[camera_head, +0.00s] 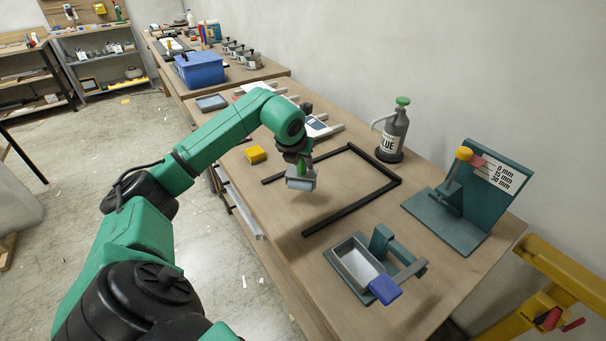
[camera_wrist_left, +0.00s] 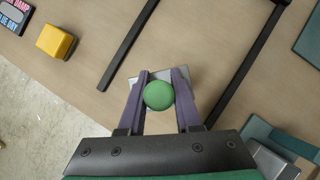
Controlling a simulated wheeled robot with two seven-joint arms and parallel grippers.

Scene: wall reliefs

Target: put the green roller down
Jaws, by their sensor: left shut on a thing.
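The green roller (camera_head: 301,184) hangs from my left gripper (camera_head: 303,161), its pale grey head below and its green handle upright between the fingers. In the left wrist view the round green handle end (camera_wrist_left: 159,95) sits between the two purple-grey fingers of my left gripper (camera_wrist_left: 158,88), which is shut on it. Part of the pale head shows behind the handle. The roller appears held above the wooden table (camera_head: 270,205), near the open side of a black angled frame (camera_head: 345,207); the exact gap below it is unclear. My right gripper is not in view.
A yellow block (camera_head: 256,154) lies left of the frame. A grey tray (camera_head: 352,268) on a teal stand with a blue piece is at the front. A glue bottle (camera_head: 393,135) and teal gauge stand (camera_head: 462,205) are on the right. Bare tabletop lies inside the frame.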

